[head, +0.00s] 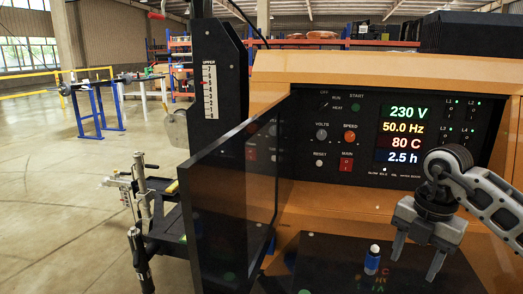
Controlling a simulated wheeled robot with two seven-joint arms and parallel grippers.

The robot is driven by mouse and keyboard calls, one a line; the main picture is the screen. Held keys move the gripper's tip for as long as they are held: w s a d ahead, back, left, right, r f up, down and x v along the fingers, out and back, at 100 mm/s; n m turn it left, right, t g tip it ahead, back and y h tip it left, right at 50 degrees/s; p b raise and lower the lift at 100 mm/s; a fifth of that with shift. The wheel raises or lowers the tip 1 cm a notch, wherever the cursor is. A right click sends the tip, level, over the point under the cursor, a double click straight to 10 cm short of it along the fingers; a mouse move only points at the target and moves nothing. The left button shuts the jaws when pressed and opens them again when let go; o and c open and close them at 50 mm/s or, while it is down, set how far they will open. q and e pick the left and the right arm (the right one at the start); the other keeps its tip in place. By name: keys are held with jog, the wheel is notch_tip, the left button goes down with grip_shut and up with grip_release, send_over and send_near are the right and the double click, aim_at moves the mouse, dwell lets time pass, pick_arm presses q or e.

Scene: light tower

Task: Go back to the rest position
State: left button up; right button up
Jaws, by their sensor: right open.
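My right gripper (415,266) comes in from the right on its grey arm. Its two fingers point down, apart, with nothing between them. It is in front of the lower right of the light tower's control panel (300,140). The panel has lit readouts of 230 V, 50.0 Hz, 80 C and 2.5 h, with knobs and a red main switch at their left. A small blue cylinder with a white top (371,262) stands upright on the dark glossy surface, left of the gripper and apart from it. My left gripper is not in view.
A dark see-through door (232,200) stands open at the panel's left. The orange housing (400,75) surrounds the panel. A black mast with a white scale (210,92) rises at the left, above a drawbar and jack (140,200). Open floor lies farther left.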

jog(key=s+a+f+n+g+y+p, duration=0.15)
jog(key=a+y, duration=0.35)
jog(key=a, duration=0.5)
jog(key=s+a+f+n+y, duration=0.3)
jog(key=a+y, duration=0.2)
jog(key=a, duration=0.4)
jog(key=s+a+r+m+t+y+p, duration=0.1)
jog(key=s+a+r+m+t+y, duration=0.2)
jog(key=a+r+m+t+y, duration=0.45)
jog(key=w+d+f+m+t+h+p, duration=0.1)
jog(key=d+f+m+t+h, duration=0.8)
jog(key=m, duration=0.7)
jog(key=s+d+f+m+g+h, duration=0.1)
jog(key=s+d+f+m+h, duration=0.1)
jog(key=s+f+h, duration=0.3)
jog(key=shift+f+m+p, duration=0.45)
jog(key=shift+f+m, duration=0.35)
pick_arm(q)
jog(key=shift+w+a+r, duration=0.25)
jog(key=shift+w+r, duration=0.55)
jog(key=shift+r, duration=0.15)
pick_arm(e)
jog(key=s+f+g, duration=0.2)
jog(key=s+f, duration=0.1)
jog(key=s+f+m+g, duration=0.1)
jog(key=s, duration=0.1)
jog(key=shift+s+d+f+h, duration=0.25)
jog(key=shift+f+h, duration=0.05)
jog(key=shift+h, duration=0.05)
jog(key=shift+c, duration=0.3)
